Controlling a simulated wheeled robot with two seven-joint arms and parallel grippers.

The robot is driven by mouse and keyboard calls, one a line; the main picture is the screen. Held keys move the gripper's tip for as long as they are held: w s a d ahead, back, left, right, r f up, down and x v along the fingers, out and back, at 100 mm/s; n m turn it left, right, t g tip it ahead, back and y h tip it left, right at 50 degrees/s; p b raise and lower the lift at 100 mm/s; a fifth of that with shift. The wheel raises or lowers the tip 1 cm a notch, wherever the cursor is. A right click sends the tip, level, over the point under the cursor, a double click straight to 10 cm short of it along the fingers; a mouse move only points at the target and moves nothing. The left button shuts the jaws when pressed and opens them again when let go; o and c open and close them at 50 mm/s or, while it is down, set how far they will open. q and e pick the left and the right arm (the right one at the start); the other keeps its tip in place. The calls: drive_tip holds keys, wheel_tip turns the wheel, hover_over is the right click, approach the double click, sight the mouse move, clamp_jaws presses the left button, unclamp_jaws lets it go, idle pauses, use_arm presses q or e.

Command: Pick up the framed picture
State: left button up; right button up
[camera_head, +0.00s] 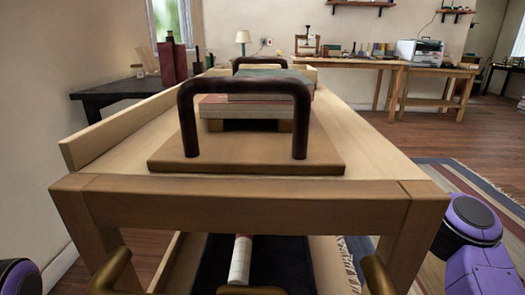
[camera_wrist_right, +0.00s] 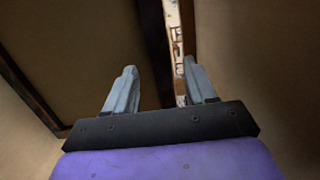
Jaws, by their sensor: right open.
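The framed picture is not recognisable in the head view. In the right wrist view, a brown panel with dark borders (camera_wrist_right: 85,50) fills the upper left and may be the framed picture; I cannot tell for sure. Its dark right edge and a narrow pale, patterned strip (camera_wrist_right: 176,45) beside it run down between the fingers of my right gripper (camera_wrist_right: 160,68). That gripper is open, with one finger on each side of these edges. The lower end of the strip is hidden behind the gripper. My left gripper is out of view.
A wooden cart (camera_head: 240,208) with a dark handle (camera_head: 245,88) and stacked books (camera_head: 222,107) stands directly ahead. A dark side table (camera_head: 120,90) is at left. A workbench (camera_head: 350,63) lines the back wall. Open wooden floor and a striped rug (camera_head: 470,178) lie at right.

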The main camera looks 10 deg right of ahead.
drive_tip(key=shift+w+r, duration=0.1)
drive_tip(key=shift+w, duration=0.15)
clamp_jaws()
idle(1.2)
drive_tip(key=shift+r, duration=0.1)
